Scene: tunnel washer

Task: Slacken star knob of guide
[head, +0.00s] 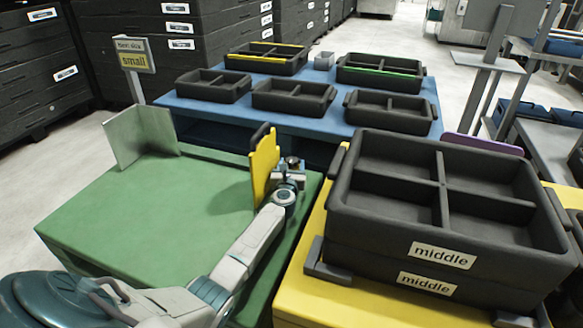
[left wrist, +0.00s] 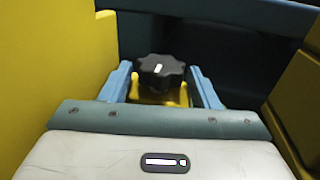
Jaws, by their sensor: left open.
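The black star knob (left wrist: 160,70) shows in the left wrist view, with a white mark on its top. It lies between the two blue fingers of my left gripper (left wrist: 163,88), which are open with gaps on both sides of the knob. Yellow parts show just below the knob. In the head view the guide (head: 264,166) is an upright yellow plate on the right part of the green table. My left gripper (head: 290,168) is at the right side of this plate, and the knob there is small and partly hidden by it. My right gripper is not in view.
The green table (head: 130,215) is mostly bare, with a grey angled plate (head: 140,135) at its back left. Stacked dark "middle" crates (head: 440,255) stand on a yellow table close at right. A blue table (head: 240,115) with several dark trays is behind.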

